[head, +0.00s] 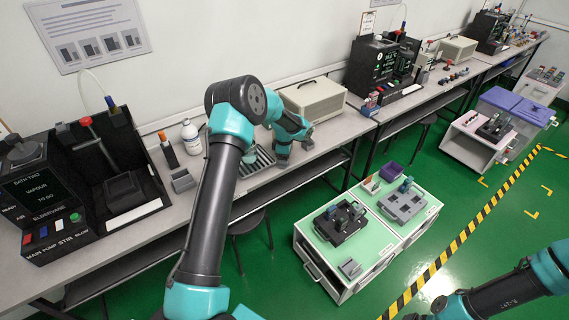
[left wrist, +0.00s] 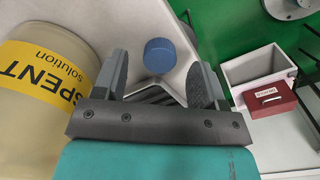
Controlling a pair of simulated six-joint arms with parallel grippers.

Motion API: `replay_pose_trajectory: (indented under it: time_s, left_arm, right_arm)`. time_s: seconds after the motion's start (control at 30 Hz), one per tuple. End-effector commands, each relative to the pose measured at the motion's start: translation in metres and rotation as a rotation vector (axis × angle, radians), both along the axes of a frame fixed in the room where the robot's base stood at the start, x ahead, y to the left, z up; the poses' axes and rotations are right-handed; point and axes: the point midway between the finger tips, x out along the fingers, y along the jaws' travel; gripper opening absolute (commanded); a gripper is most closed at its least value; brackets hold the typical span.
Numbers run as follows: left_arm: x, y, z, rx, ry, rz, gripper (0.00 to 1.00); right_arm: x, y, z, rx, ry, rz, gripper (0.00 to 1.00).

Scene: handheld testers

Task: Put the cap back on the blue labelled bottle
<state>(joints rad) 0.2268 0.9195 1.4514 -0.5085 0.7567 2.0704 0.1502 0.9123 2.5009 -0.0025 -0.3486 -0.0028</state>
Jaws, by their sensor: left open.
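A round blue cap (left wrist: 160,55) shows in the left wrist view, between and beyond my fingertips, near a grey ribbed piece. My left gripper (left wrist: 158,70) is open, with nothing held between its fingers. In the head view my left gripper (head: 282,156) is over the bench beside a grey rack (head: 258,163). A white bottle (head: 190,137) stands on the bench to the left; I cannot make out a blue label on it. My right arm enters at the lower right of the head view, and its gripper is not visible.
A large container with a yellow "SPENT solution" label (left wrist: 45,80) stands close left of my left gripper in the wrist view. A red box (left wrist: 268,97) and a pale open bin (left wrist: 258,68) are at right. A beige case (head: 312,98) sits behind the gripper on the bench (head: 215,178).

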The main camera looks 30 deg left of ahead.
Motion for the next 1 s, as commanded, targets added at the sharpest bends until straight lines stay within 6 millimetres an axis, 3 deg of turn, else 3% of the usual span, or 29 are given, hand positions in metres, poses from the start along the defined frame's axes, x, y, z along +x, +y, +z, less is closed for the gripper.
replay_pose_trajectory:
  time_s: [0.17, 0.63, 1.0]
  left_arm:
    - [0.0002, -0.0002, -0.0151, 0.0, 0.0, 0.001, 0.65]
    - [0.0003, -0.0003, -0.0154, 0.0, -0.001, 0.0, 0.65]
    - [0.0004, -0.0003, -0.0153, 0.0, -0.001, 0.0, 0.31]
  right_arm:
    - [0.0, 0.0, 0.0, 0.0, 0.0, 0.0, 1.0]
    - [0.0, 0.0, 0.0, 0.0, 0.0, 0.0, 1.0]
    - [0.0, 0.0, 0.0, 0.0, 0.0, 0.0, 1.0]
